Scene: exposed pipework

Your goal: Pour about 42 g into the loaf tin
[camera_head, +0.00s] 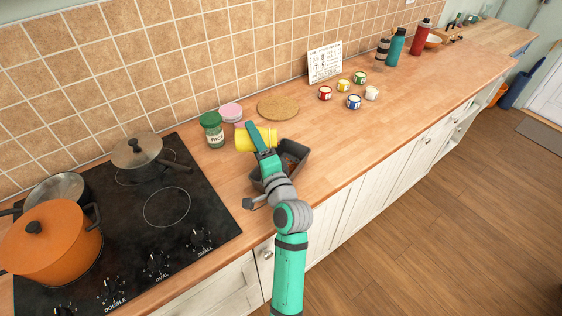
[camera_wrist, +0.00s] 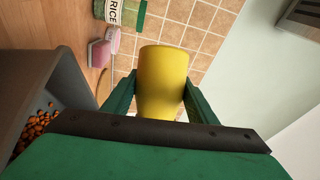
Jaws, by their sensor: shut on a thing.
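My gripper (camera_head: 262,143) is shut on a yellow cup (camera_head: 243,139), which is held tilted on its side above the counter beside the loaf tin. In the wrist view the yellow cup (camera_wrist: 162,82) sits between the two green fingers, and its contents are hidden. The dark grey loaf tin (camera_head: 298,152) stands on the wooden counter under and to the right of my gripper. The wrist view shows the tin's wall (camera_wrist: 62,75) at the left, with several small orange-brown pieces (camera_wrist: 35,130) inside it.
A cork mat (camera_head: 278,107) lies behind the tin. Several small cups and a white sign (camera_head: 325,63) are further right. A black hob (camera_head: 150,215) with pots is at left.

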